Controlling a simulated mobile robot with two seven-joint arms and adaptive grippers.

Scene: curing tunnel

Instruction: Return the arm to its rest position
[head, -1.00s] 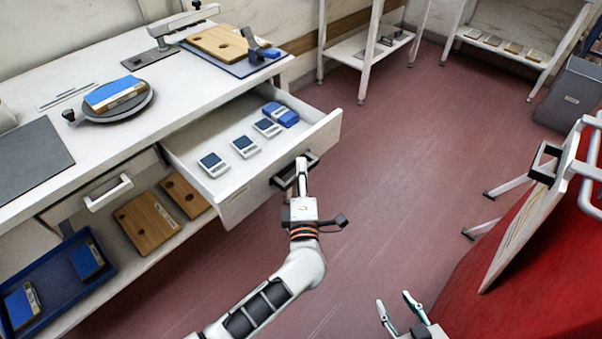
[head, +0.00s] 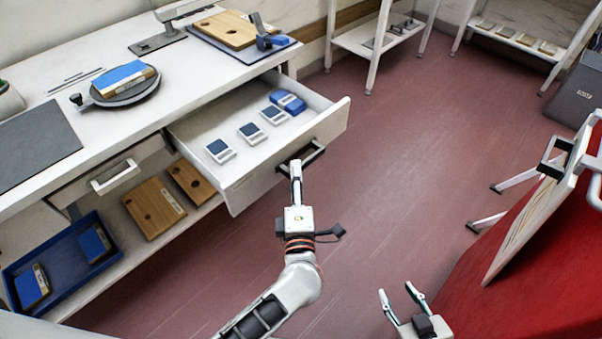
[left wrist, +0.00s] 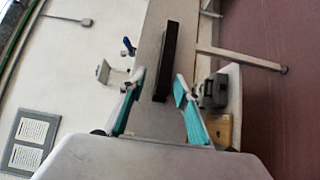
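My left gripper (head: 296,165) is at the front of the open drawer (head: 288,155), by its dark bar handle (head: 315,154). In the left wrist view its two teal-padded fingers (left wrist: 160,82) are spread apart with nothing clamped. The dark handle (left wrist: 168,60) shows between and beyond the fingertips; whether they touch it I cannot tell. My left arm is stretched forward from the bottom of the head view. My right gripper (head: 402,291) is open and empty at the bottom right, over the floor beside the red surface.
The drawer juts from the white workbench (head: 190,95) and holds several small blue-and-white devices (head: 249,133). A blue tray (head: 60,285) and wooden boards (head: 152,207) lie on the shelf below. A panel with handles (head: 535,215) stands at right. Red floor between is clear.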

